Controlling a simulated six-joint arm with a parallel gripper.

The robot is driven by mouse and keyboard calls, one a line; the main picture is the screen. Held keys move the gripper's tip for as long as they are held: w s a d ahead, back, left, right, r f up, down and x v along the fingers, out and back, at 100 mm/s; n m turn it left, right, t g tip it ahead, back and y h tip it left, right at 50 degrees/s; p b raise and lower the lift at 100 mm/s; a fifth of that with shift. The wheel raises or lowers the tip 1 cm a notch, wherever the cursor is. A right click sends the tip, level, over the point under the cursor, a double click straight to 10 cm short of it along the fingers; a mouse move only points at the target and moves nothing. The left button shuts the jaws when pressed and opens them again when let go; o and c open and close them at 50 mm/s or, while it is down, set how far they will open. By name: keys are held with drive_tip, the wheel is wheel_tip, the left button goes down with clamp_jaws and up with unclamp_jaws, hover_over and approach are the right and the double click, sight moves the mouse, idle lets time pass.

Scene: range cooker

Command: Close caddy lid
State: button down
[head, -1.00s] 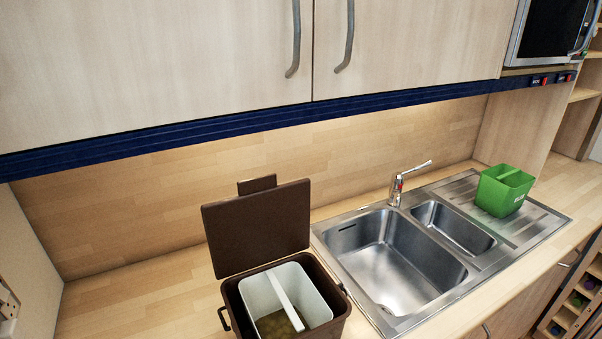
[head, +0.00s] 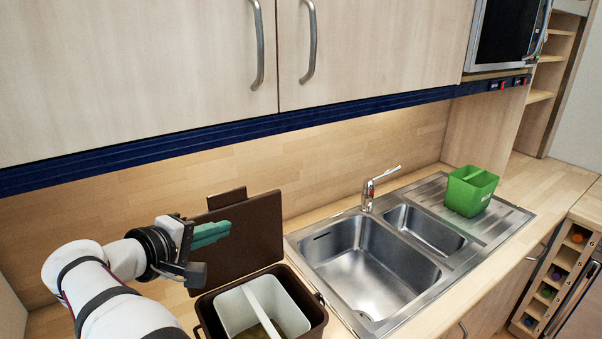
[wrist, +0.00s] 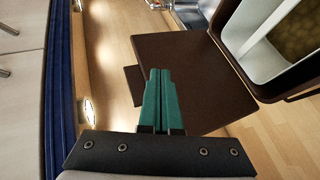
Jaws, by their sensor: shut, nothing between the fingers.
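The brown caddy (head: 315,325) stands on the worktop left of the sink, with a white inner bin (head: 236,314) inside it. Its brown lid (head: 258,238) stands open, raised at the caddy's back. My gripper (head: 228,229) is in front of the lid's upper left part in the head view, its green fingers shut together and empty. In the wrist view the gripper (wrist: 160,72) points over the lid (wrist: 190,62), and the caddy's rim and white inner bin (wrist: 238,22) show at upper right. I cannot tell whether the fingertips touch the lid.
The steel sink (head: 345,262) with its tap (head: 369,190) is right of the caddy. A green caddy (head: 468,192) stands on the drainer. Wall cupboards (head: 180,60) hang above, and a wooden backsplash (head: 130,205) is close behind the lid.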

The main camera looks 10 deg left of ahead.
sight(199, 213)
drive_tip(key=s+a+r+n+t+y, duration=0.2)
drive_tip(key=s+a+n+t+y, duration=0.15)
drive_tip(key=a, duration=0.85)
drive_tip(key=w+d+t+h, duration=0.2)
drive_tip(key=w+d, duration=0.1)
drive_tip(key=w, duration=0.8)
drive_tip(key=shift+m+g, duration=0.35)
drive_tip(key=shift+s+d+r, duration=0.15)
drive_tip(key=shift+s+d, duration=0.65)
drive_tip(key=shift+s+d+r, duration=0.1)
drive_tip(key=shift+s+d, duration=0.65)
drive_tip(key=shift+s, duration=0.05)
